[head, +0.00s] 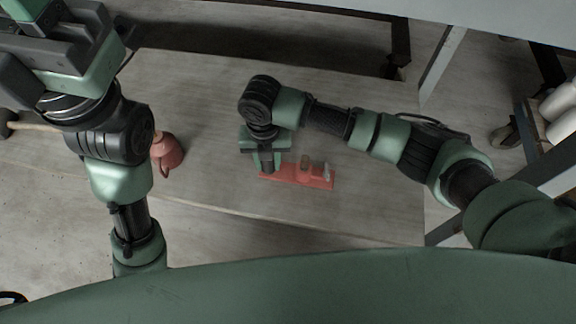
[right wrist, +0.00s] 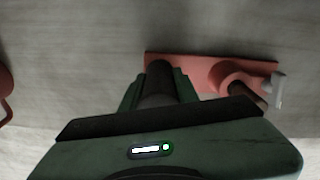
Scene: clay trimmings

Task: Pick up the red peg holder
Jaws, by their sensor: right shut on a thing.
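The red peg holder (head: 315,181) is a flat red bar on the grey wooden tabletop, with a red round socket and a pale grey piece toward its right end. It also shows in the right wrist view (right wrist: 195,66). My right gripper (head: 266,164) is over its left end. Its green fingers (right wrist: 160,90) are shut around a dark upright cylinder at that end. The gripper hides the cylinder's foot. Whether the holder is off the table I cannot tell. My left gripper (head: 60,50) is at the upper left, away from the holder; its fingertips are not clear.
A reddish rounded object (head: 170,158) sits left of the holder, partly behind my left arm. A wooden handle (head: 35,126) with a dark end shows at the left edge. The tabletop (head: 200,85) is clear behind the holder. White rolls (head: 558,102) are off the table at right.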

